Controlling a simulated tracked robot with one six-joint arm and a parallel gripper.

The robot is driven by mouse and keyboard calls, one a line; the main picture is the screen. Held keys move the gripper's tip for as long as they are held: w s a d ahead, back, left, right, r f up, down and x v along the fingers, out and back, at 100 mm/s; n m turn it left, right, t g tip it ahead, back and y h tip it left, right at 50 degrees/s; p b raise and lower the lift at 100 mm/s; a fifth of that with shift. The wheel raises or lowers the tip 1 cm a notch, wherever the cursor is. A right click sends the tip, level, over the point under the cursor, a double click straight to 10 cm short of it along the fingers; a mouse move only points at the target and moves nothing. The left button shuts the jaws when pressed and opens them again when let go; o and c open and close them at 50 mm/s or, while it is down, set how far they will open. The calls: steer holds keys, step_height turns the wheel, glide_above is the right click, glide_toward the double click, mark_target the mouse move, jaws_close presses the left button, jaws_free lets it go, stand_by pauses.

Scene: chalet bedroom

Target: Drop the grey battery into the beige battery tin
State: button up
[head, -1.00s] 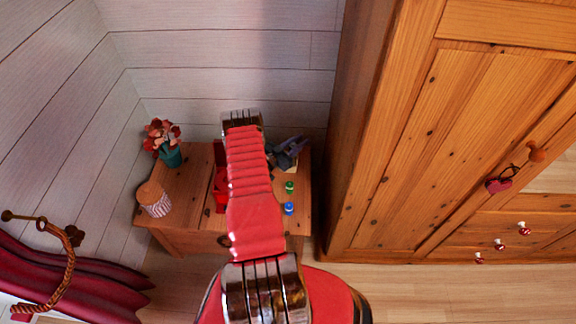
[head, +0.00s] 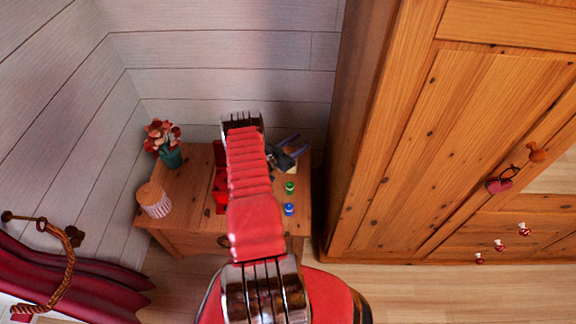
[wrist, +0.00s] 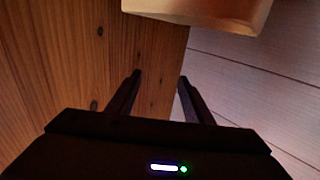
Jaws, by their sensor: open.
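My gripper (head: 300,144) is over the back right part of the wooden table, its two fingers spread apart. In the wrist view my gripper (wrist: 160,77) is open, with nothing between the fingers. A beige, open-looking box, which looks like the battery tin (wrist: 205,10), is cut off by the top edge of the wrist view, beyond the fingertips. In the head view a small pale part of the tin (head: 291,169) shows just below the gripper. I cannot make out the grey battery in either view; the inside of the tin is not visible.
A green-topped item (head: 290,187) and a blue-topped item (head: 289,208) stand on the table (head: 190,190). Red things are partly behind my arm. A wardrobe (head: 420,150) stands right; the wall is close behind.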

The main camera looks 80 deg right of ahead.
step_height(320, 180, up, 10)
stand_by(0.7)
steer(key=shift+f, duration=0.1)
stand_by(0.8)
